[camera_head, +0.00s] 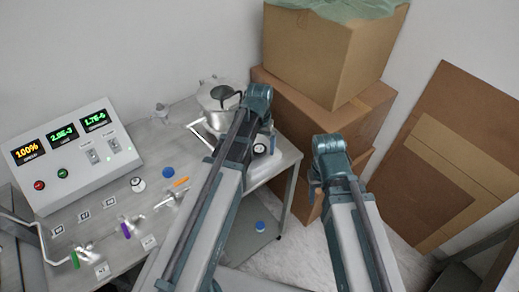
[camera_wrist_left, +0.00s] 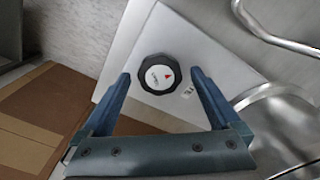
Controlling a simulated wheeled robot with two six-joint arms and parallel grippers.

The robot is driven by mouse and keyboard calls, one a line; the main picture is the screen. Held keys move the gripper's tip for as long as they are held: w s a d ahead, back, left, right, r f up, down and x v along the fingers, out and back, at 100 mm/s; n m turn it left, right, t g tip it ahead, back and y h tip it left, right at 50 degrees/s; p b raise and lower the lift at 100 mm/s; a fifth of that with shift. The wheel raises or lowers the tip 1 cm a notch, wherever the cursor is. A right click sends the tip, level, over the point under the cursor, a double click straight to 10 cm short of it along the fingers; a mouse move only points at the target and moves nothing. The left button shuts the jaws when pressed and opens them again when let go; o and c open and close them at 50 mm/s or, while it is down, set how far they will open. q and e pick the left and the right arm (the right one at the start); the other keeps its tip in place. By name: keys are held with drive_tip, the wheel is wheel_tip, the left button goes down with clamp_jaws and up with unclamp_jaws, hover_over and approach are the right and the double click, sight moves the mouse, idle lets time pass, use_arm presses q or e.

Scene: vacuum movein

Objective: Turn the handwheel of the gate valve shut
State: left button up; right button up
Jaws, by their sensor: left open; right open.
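A grey control panel (camera_head: 72,152) with lit readouts stands on the metal bench (camera_head: 200,140). Green, purple and orange (camera_head: 181,182) valve levers line the bench front. A steel vessel (camera_head: 214,95) stands behind my left arm. Cardboard boxes (camera_head: 330,55) are stacked behind it.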

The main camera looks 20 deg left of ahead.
use_arm(q)
drive_tip(key=c, duration=1.4)
drive_tip(key=m, duration=0.4)
drive_tip(key=shift+m, duration=2.6)
